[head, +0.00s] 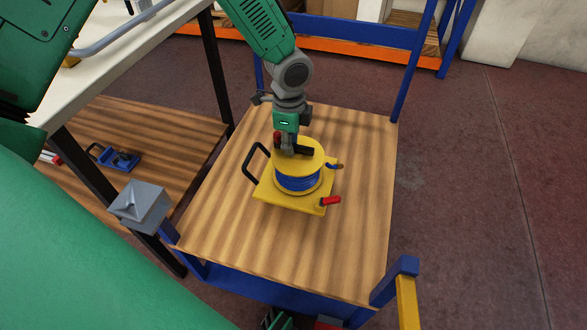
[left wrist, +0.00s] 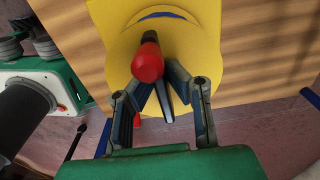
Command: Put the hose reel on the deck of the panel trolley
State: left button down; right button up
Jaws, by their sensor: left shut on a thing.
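The hose reel (head: 300,158) is yellow, with blue hose wound on it, a black handle at its left and a red-tipped part at its right. It is over the middle of the wooden deck (head: 355,235) of the panel trolley, upright, and appears to rest on it; a small gap cannot be ruled out. My left gripper (head: 289,147) comes down from above and is shut on the top of the reel. In the left wrist view its fingers (left wrist: 163,100) are by a red knob (left wrist: 148,64) above the yellow reel (left wrist: 213,45). My right gripper is not seen.
The trolley's blue posts (head: 411,62) rise at the far corners. A pale table (head: 110,60) stands at the left, with a wooden lower shelf (head: 165,125) holding a blue tool (head: 122,160). A grey funnel-like piece (head: 142,203) is near the deck's left corner. Floor at right is clear.

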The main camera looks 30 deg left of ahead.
pick_arm(q)
notch_tip(320, 180, down, 4)
jog(key=shift+w+a+r+b, duration=0.1)
jog(key=shift+a+r+b, duration=0.1)
jog(key=shift+b, duration=0.25)
jog(key=shift+f+b, duration=0.55)
jog(key=shift+f, duration=1.05)
jog(key=shift+d+r, duration=0.1)
jog(key=c, duration=1.6)
grip_release()
